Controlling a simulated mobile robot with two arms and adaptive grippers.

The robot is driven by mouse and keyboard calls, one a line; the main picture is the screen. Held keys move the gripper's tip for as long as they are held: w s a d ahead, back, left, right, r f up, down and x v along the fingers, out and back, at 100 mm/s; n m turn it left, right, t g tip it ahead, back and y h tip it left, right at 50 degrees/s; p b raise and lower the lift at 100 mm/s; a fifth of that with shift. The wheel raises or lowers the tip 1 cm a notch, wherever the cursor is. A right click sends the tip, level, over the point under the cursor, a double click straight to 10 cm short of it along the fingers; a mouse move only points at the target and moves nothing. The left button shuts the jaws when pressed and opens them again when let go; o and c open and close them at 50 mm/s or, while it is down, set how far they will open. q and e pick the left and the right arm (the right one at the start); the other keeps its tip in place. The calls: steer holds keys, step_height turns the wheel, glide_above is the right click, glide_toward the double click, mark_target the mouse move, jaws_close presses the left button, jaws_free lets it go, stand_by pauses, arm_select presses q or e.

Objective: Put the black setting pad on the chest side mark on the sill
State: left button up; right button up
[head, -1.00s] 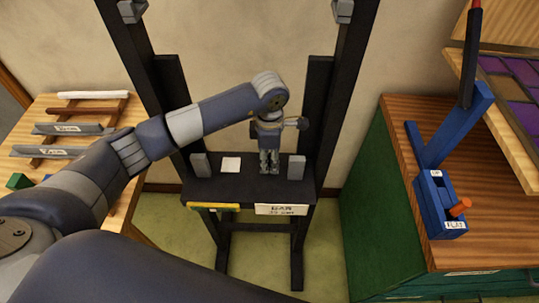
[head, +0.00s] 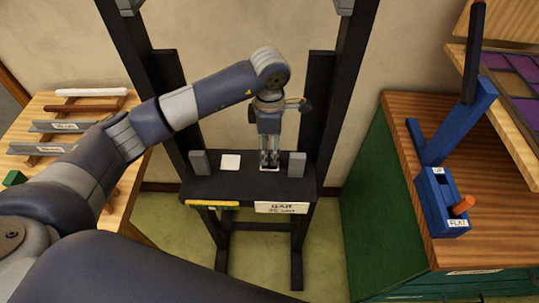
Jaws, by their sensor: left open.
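The sill (head: 240,188) is the black ledge of the dark stand in the middle of the head view. A white square mark (head: 230,162) shows bare on its left half. My left gripper (head: 269,163) points down over the right half of the sill, on the side of the green chest (head: 378,200). Its fingers are open. A small pale patch shows around the fingertips, but the gripper covers most of that spot. I cannot make out the black setting pad against the black sill and the gripper. My right gripper is not in view.
Grey blocks stand at the sill's left (head: 200,163) and right (head: 296,165), the right one close to my gripper. A label (head: 281,208) and a yellow strip (head: 212,204) are on the sill's front. A blue lever fixture (head: 440,205) stands on the chest.

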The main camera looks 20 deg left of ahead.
mark_target(269, 159)
arm_select(q)
step_height(269, 159, up, 8)
steer(key=b, duration=0.1)
steer(key=shift+b, duration=0.3)
steer(key=shift+f, duration=0.15)
steer(key=shift+s, duration=0.1)
